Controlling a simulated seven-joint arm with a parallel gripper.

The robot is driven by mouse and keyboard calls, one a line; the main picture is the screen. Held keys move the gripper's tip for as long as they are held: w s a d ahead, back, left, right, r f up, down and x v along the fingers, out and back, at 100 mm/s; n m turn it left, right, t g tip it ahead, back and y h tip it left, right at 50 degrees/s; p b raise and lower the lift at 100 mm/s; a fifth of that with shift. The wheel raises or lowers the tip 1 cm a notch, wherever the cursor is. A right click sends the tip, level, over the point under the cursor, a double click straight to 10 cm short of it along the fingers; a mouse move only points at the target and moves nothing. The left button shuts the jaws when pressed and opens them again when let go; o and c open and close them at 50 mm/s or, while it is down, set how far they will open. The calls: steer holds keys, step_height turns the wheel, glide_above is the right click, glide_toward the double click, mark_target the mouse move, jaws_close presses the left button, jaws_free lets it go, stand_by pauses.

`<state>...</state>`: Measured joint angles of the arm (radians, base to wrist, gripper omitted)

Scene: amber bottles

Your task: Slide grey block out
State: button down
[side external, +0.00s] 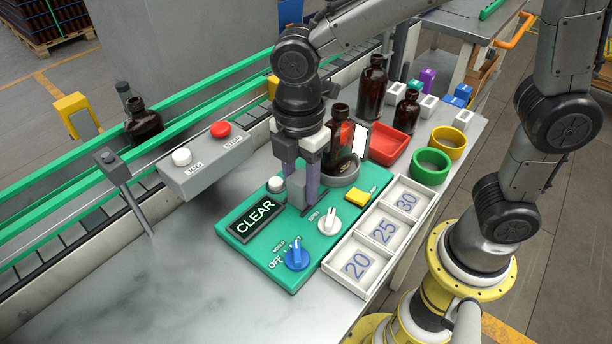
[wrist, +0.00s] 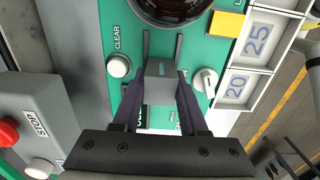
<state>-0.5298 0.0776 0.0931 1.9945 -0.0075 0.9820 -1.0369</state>
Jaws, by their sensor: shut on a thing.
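The grey block (wrist: 160,84) shows in the wrist view, between the two fingers of my gripper (wrist: 161,70). My gripper is shut on it, above the green panel (wrist: 140,30). An amber bottle (side external: 338,135) stands in a round grey holder (side external: 342,178) just behind my gripper. The bottle also shows at the top of the wrist view (wrist: 172,8).
A white dial (side external: 329,222), a blue knob (side external: 296,256) and a yellow tab (side external: 356,196) are close by on the panel. A white tray marked 20, 25, 30 (side external: 357,265) lies to the right. A button box (side external: 205,165) stands left. Bottles and coloured bowls stand behind.

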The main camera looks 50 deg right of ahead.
mark_target(299, 178)
steer(key=shift+a+r, duration=0.1)
steer(key=shift+a, duration=0.15)
steer(key=c, duration=0.8)
jaws_free()
steer(key=o, duration=0.4)
steer(key=shift+c, duration=0.2)
step_height(299, 178, up, 14)
